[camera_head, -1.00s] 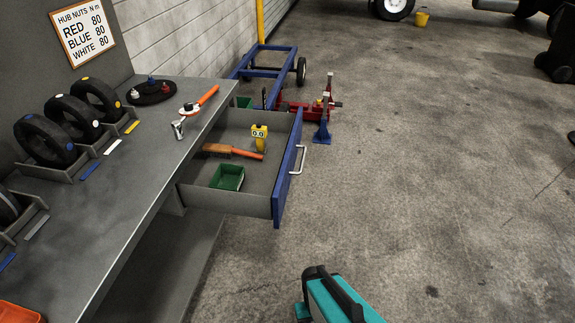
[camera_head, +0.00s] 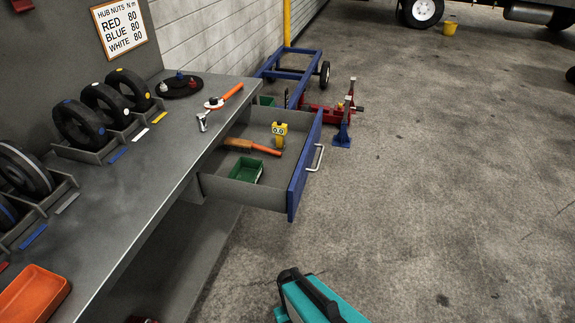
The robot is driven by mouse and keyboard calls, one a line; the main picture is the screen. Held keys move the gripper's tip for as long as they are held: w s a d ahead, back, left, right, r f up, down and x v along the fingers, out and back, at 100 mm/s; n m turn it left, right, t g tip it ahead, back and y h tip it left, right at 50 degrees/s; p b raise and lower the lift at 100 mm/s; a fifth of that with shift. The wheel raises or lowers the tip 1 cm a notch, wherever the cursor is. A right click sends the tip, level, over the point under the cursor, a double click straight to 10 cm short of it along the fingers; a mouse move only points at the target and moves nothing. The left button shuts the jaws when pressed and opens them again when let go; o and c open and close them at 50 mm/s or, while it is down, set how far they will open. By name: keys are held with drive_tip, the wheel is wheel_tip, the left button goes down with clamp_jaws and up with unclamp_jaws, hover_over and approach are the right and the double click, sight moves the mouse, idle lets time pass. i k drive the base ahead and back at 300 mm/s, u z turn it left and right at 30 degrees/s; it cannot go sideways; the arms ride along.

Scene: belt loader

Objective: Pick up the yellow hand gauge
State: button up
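The yellow hand gauge (camera_head: 280,134) stands in the open drawer (camera_head: 218,188), toward its far side, with a small display on its front. An orange-handled brush (camera_head: 252,146) lies just in front of it in the drawer. A green tray (camera_head: 246,170) sits nearer in the same drawer. A teal and black part, probably of my own arm, shows at the bottom edge, well short of the drawer. The fingers of my gripper cannot be seen.
The grey bench (camera_head: 150,180) carries wheels (camera_head: 78,124) in holders, an orange-handled wrench (camera_head: 220,104) and an orange bin (camera_head: 32,296). The drawer's blue front (camera_head: 305,165) juts over the floor. A red jack (camera_head: 320,112) stands behind it. The floor at right is clear.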

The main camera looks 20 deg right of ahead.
sight(282, 131)
drive_tip(key=u, duration=0.6)
drive_tip(key=k, duration=1.05)
drive_tip(key=z, duration=0.9)
drive_tip(key=i, duration=1.05)
drive_tip(key=u, duration=0.1)
